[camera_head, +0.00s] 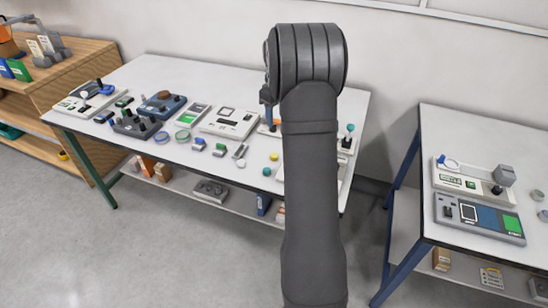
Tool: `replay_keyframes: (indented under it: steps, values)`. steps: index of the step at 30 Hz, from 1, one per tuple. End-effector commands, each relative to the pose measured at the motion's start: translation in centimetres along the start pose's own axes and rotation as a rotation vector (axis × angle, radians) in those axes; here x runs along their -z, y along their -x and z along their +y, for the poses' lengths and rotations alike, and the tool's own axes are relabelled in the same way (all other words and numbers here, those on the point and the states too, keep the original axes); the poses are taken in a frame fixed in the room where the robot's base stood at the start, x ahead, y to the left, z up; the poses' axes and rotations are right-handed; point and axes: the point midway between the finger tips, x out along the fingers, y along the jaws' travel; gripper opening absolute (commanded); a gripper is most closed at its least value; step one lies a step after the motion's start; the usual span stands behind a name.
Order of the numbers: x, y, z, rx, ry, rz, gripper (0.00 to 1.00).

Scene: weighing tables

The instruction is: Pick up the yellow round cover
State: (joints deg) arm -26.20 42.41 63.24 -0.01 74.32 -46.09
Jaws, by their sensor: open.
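A small yellow round piece (273,157) lies on the white table, near its front edge and just left of my arm. It is too small to tell whether it is the yellow round cover. My arm rises through the middle of the view and bends over at the top. My gripper is hidden behind the arm, so its fingers do not show. The arm also hides part of the right side of the table.
The white table (108,83) holds several instruments, including a scale (230,122), and small round pieces such as a green one (182,135). A second table (455,122) with devices stands at right. A wooden shelf (82,66) stands at left.

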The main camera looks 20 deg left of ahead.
Motion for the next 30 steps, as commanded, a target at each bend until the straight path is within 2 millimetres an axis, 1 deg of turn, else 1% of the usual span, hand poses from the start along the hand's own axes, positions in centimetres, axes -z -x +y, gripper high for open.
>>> replay_keyframes:
  steps: [2, 5, 12, 15, 19, 26, 30]
  values:
    - [0.1, -0.8, -0.1, 0.002, 0.008, -0.002, 0.51]
    - [0.0, -2.7, -0.1, 0.004, 0.008, -0.004, 0.51]
    - [0.0, -8.1, -0.1, 0.004, 0.006, -0.003, 0.51]
    - [0.0, -9.9, -0.1, 0.003, 0.005, -0.003, 0.51]
    - [0.1, -11.5, 0.0, 0.002, 0.005, -0.001, 0.51]
    - [0.3, -12.6, 0.0, 0.001, 0.005, -0.001, 0.51]
    - [0.8, -14.3, 0.0, 0.003, 0.006, -0.003, 0.51]
